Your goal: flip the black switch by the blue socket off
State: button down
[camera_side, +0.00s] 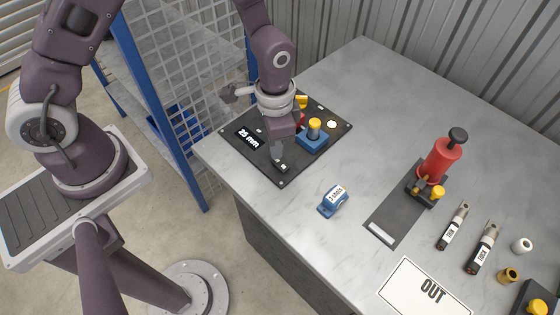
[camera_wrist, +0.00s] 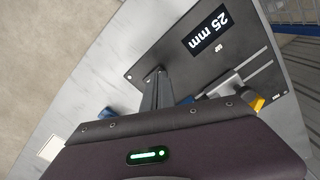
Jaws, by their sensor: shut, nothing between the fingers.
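A black panel (camera_side: 285,180) lies on the bench's left end, marked "25 mm". On it, the blue socket (camera_side: 312,141) holds an upright piece with a yellow top. A small black switch (camera_side: 281,166) with a pale mark sits in front of the socket, toward the panel's near corner. My gripper (camera_side: 277,150) is shut and empty, pointing down just above or at the switch; I cannot tell whether it touches. In the wrist view the fingers (camera_wrist: 156,88) are together over the panel (camera_wrist: 185,65). The switch is not clearly visible there, and its on or off position cannot be told.
A blue labelled block (camera_side: 333,201) stands on the bench right of the panel. Farther right are a red hand press (camera_side: 440,160) on a dark plate, labelled tools (camera_side: 484,249) and an "OUT" card (camera_side: 425,289). A blue-framed mesh rack (camera_side: 190,60) stands left of the bench.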

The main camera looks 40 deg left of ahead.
jog(key=shift+f, duration=0.9)
dwell(0.8)
jog(key=shift+r, duration=3.5)
jog(key=s+a+r+n+t, duration=0.1)
jog(key=s+a+r, duration=0.15)
jog(key=r, duration=0.55)
jog(key=s+a+r+n+t, duration=0.2)
jog(key=a+r, duration=0.1)
jog(key=r, duration=0.4)
jog(key=s+a+r+n+t, duration=0.2)
jog(key=s+r, duration=0.5)
jog(key=s, duration=0.4)
jog(key=shift+s+a+n+t, duration=0.25)
jog(key=shift+a+n, duration=0.25)
jog(key=shift+a, duration=0.35)
